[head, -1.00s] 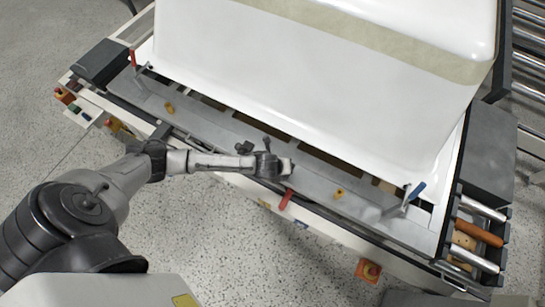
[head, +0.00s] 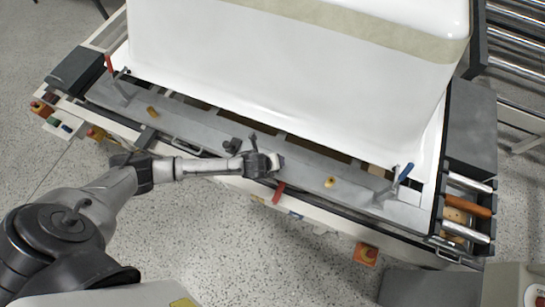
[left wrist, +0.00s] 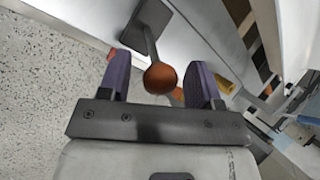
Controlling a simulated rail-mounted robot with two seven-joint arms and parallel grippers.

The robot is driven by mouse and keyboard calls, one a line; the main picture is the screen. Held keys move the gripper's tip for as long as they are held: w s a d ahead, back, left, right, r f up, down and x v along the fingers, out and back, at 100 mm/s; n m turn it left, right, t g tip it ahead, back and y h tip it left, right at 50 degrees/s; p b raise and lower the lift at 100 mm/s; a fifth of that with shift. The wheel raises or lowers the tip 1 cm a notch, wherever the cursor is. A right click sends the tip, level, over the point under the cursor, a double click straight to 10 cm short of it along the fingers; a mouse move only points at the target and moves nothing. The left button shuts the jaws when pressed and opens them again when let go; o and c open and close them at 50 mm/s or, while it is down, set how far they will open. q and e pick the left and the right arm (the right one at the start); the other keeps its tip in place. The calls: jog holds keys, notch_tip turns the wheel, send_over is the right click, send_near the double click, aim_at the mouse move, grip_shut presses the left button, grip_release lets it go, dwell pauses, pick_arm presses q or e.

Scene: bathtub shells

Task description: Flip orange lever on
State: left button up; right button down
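The orange lever has a round orange-brown knob (left wrist: 160,78) on a thin metal shaft rising from a dark plate (left wrist: 150,22) in the left wrist view. My left gripper (left wrist: 165,82) is open, with one purple finger on each side of the knob. Whether a finger touches the knob cannot be told. In the head view my left gripper (head: 278,163) is over the front edge of the grey bench frame, and the knob is not clearly visible there. My right gripper is not in view.
A white tub shell (head: 290,75) lies on the bench. A red handle (head: 279,193) sticks out just below my left gripper. A blue-handled clamp (head: 406,172) stands to the right and a red-handled clamp (head: 109,64) at the far left.

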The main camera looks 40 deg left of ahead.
pick_arm(q)
jog(key=shift+s+r, duration=0.1)
jog(key=shift+r, duration=0.1)
jog(key=p+v, duration=0.4)
jog(key=v, duration=0.9)
jog(key=shift+s+a+r, duration=0.1)
jog(key=shift+r, duration=0.05)
